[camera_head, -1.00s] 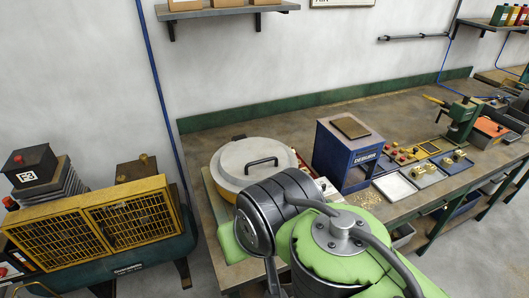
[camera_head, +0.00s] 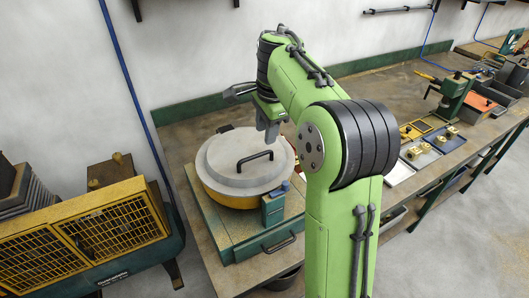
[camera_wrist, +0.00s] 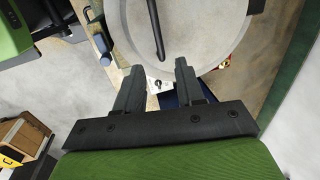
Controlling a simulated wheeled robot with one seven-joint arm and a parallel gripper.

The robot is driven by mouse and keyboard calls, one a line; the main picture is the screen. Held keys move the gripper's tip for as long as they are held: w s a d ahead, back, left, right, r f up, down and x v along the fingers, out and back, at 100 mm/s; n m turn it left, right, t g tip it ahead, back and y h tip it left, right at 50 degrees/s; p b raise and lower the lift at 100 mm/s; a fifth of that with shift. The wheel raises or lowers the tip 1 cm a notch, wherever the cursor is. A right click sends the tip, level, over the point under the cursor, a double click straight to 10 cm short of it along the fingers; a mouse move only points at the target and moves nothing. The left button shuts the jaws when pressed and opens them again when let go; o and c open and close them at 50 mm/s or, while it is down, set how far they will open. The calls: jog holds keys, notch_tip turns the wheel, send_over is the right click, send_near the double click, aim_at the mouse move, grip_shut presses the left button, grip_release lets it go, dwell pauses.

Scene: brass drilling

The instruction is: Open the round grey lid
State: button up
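The round grey lid (camera_head: 222,169) sits flat on the round yellow-sided pot (camera_head: 240,201) on the bench, and it looks closed. A black bar handle (camera_head: 254,157) stands on top of the lid. My gripper (camera_head: 270,133) is above the lid's back right edge, apart from the handle. In the wrist view the lid (camera_wrist: 205,35) and handle (camera_wrist: 156,28) lie beyond the fingertips. My gripper (camera_wrist: 160,72) has its two black fingers spread, with nothing held between them.
The pot stands on a green base with a small blue-grey block (camera_head: 273,207) at its front right. A yellow-grilled machine (camera_head: 90,235) stands left of the bench. Trays with brass parts (camera_head: 420,150) lie to the right. My arm hides the bench's middle.

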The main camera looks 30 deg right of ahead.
aim_at(263, 154)
jog(key=f, duration=0.2)
jog(key=w+f, duration=0.1)
jog(key=f, duration=0.2)
jog(key=f+b, duration=0.1)
jog(key=f, duration=0.1)
jog(key=shift+w+f, duration=0.2)
jog(key=shift+w, duration=0.05)
jog(key=shift+a, duration=0.1)
jog(key=shift+c, duration=0.2)
grip_shut()
jog(key=shift+r, duration=0.1)
